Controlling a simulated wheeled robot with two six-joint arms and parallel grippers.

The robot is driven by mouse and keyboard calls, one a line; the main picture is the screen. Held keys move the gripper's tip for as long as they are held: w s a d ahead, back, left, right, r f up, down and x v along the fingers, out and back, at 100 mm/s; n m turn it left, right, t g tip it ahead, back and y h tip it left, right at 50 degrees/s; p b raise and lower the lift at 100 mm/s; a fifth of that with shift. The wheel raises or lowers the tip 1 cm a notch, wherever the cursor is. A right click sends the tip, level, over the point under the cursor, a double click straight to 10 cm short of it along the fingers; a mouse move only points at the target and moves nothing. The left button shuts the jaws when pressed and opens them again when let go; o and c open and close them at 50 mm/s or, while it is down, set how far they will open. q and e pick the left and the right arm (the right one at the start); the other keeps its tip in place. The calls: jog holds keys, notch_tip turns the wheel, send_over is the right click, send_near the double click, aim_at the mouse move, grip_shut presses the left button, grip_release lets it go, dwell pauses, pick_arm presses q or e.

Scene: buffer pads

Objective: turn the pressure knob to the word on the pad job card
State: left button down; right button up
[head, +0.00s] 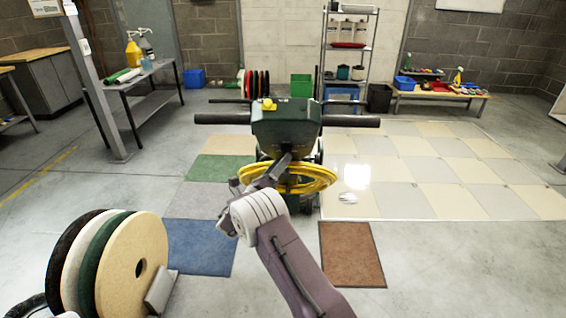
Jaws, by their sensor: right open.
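A dark green floor machine (286,133) with black handles to both sides stands in the middle. A small yellow knob (269,104) sits on its top; I cannot read any words around it, nor be sure it is the pressure knob. My right gripper (284,161) is open, in front of the machine's body, below the yellow knob and apart from it. It overlaps the yellow coiled cable (306,181) in the picture; I cannot tell whether they touch. A white sheet (46,7) shows at the top left, but I cannot tell whether it is the job card. My left gripper is not in view.
Large round pads (131,262) stand in a row at the lower left. A brown mat (350,254) lies front right. A side table (151,98) with bottles stands left, a shelf rack (349,60) behind.

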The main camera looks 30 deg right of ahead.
aim_at(286, 152)
jog(key=shift+x, duration=1.2)
grip_shut()
jog(key=shift+s+m+t+y+p, duration=0.15)
jog(key=shift+m+t+y+p, duration=0.25)
jog(key=shift+t+y+p, duration=0.55)
jog(key=shift+g+p, duration=0.25)
jog(key=shift+p, duration=0.05)
grip_release()
